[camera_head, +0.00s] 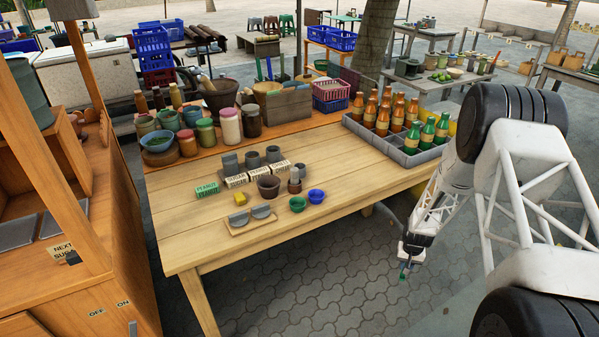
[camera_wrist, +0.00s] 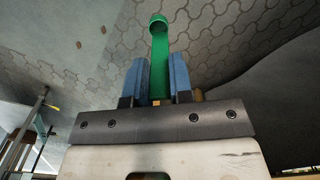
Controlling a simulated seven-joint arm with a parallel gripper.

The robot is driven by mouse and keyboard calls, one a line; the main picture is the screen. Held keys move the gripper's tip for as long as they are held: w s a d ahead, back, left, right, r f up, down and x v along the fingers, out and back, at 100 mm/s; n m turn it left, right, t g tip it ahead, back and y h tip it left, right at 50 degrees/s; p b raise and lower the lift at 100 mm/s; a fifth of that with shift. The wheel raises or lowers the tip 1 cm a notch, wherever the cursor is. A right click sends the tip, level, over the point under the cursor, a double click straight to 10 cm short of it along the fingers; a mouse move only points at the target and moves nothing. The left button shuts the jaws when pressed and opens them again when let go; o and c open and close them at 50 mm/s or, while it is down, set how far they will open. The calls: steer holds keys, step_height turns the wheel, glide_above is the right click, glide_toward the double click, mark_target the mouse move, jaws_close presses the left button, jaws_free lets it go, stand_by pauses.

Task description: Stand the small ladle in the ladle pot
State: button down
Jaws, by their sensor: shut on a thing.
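My gripper (camera_head: 405,262) hangs over the paved floor, off the right side of the wooden table. In the wrist view its two blue fingers (camera_wrist: 158,68) are shut on the handle of a green ladle (camera_wrist: 159,40). The ladle's small round cup (camera_wrist: 158,20) points away from the gripper. In the head view only a small green bit shows at the fingertips. I cannot tell for sure which vessel is the ladle pot. Candidates on the table are a brown pot (camera_head: 269,187) and a small vessel with something upright in it (camera_head: 295,183).
The wooden table (camera_head: 350,170) has bare room at its right and front. A grey crate of bottles (camera_head: 395,150) stands at its back right. Jars line the back.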

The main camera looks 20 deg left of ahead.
stand_by(0.6)
steer(key=w+a+r+m, duration=0.3)
steer(key=w+r, duration=1.2)
steer(key=r, duration=0.4)
steer(key=w+a+r+m, duration=0.2)
steer(key=w+r+m, duration=0.1)
steer(key=w+r, duration=1.4)
steer(key=s+a+r+n, duration=0.2)
steer(key=s+a, duration=0.2)
steer(key=a, duration=1)
steer(key=s+a+r+n, duration=0.1)
steer(key=s+a, duration=0.4)
steer(key=a, duration=0.9)
steer(key=s+a+r+n, duration=0.2)
steer(key=s+a, duration=0.3)
steer(key=a, duration=0.9)
steer(key=shift+r+n, duration=0.3)
steer(key=shift+n, duration=0.2)
steer(key=shift+f, duration=0.15)
